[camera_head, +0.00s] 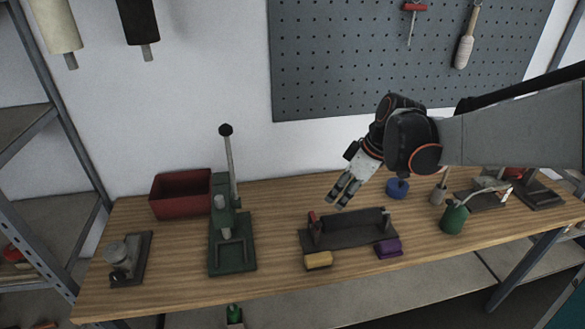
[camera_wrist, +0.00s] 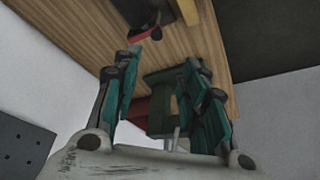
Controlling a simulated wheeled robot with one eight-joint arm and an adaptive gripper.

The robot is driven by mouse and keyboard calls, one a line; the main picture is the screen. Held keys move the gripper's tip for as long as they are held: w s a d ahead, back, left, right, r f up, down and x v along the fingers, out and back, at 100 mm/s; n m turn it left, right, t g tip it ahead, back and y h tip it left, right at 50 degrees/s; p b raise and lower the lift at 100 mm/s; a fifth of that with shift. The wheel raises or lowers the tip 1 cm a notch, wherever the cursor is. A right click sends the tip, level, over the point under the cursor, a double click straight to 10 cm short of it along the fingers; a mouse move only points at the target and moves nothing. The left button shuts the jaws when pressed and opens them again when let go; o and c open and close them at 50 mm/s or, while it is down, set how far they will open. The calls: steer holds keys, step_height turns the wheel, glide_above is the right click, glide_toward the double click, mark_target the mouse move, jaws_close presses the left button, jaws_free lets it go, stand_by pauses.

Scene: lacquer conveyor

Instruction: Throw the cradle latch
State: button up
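The cradle (camera_head: 350,239) is a dark grey base with two end posts and a long back wall, lying on the wooden bench. A small red-topped latch (camera_head: 313,223) stands upright at its left post. In the wrist view a red part (camera_wrist: 145,34), probably the latch, shows near the left fingertip beside a dark corner of the cradle (camera_wrist: 158,9). My gripper (camera_head: 340,200) points down and left above the cradle's back wall, apart from the latch. In the wrist view its two fingers (camera_wrist: 163,60) are spread with nothing between them.
A yellow block (camera_head: 318,261) and a purple block (camera_head: 388,248) lie in front of the cradle. A green lever press (camera_head: 232,250) and red bin (camera_head: 181,194) stand to the left. A blue round item (camera_head: 397,188) and green can (camera_head: 454,217) stand to the right.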

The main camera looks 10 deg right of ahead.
mark_target(319, 223)
steer(key=shift+m, duration=0.4)
steer(key=b+x, duration=0.1)
steer(key=x, duration=0.4)
steer(key=b+x, duration=0.1)
steer(key=x, duration=0.3)
steer(key=b+x, duration=0.1)
steer(key=x, duration=0.4)
steer(key=shift+w+d+f+b, duration=0.15)
steer(key=shift+d+f+b, duration=0.1)
steer(key=shift+f+b, duration=0.15)
jaws_close()
